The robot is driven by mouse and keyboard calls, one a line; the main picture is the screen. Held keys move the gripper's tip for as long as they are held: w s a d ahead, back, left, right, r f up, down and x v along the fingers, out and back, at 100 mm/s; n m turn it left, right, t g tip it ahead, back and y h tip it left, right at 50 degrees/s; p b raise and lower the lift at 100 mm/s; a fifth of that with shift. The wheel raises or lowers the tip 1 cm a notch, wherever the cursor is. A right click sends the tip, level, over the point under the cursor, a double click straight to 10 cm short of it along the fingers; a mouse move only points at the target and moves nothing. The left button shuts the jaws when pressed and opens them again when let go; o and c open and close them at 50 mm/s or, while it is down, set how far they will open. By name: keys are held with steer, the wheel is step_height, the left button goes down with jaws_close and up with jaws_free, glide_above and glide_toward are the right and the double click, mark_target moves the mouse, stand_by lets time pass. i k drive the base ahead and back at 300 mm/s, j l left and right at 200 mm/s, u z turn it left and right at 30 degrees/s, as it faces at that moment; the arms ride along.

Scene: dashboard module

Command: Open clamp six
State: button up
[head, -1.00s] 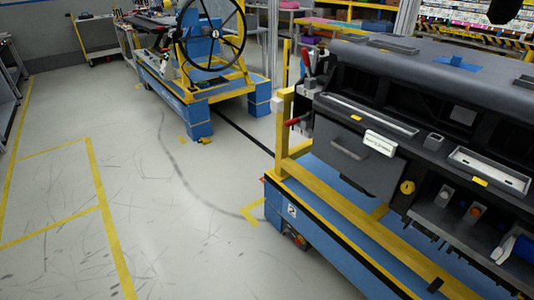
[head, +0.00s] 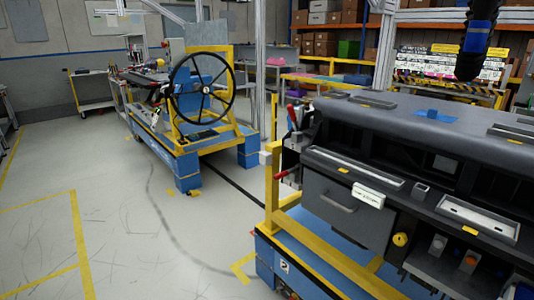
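The dashboard module (head: 345,212) stands on a blue and yellow stand at the right. At its left end, one clamp with a red handle (head: 293,117) points upward. A second red handle (head: 284,174) below it lies roughly level. No readable number marks either one, so I cannot tell which clamp is six. Whether their jaws hold the panel is too small to see. My gripper is not in view.
A dark tool with a blue band (head: 480,38) hangs over the module at the upper right. A second blue stand with a black steering wheel (head: 202,85) is at the back left. The grey floor (head: 130,245) at the left is clear, with yellow lines.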

mark_target(281, 175)
steer(key=i+j, duration=0.75)
steer(key=j, duration=0.2)
steer(key=i+j, duration=0.4)
steer(key=i+j+z, duration=0.1)
steer(key=i+j, duration=0.3)
steer(key=j, duration=0.2)
steer(key=i+j, duration=0.35)
steer(key=j, duration=0.15)
steer(key=i+j, duration=0.4)
steer(key=j+z, duration=0.05)
steer(key=j, duration=0.05)
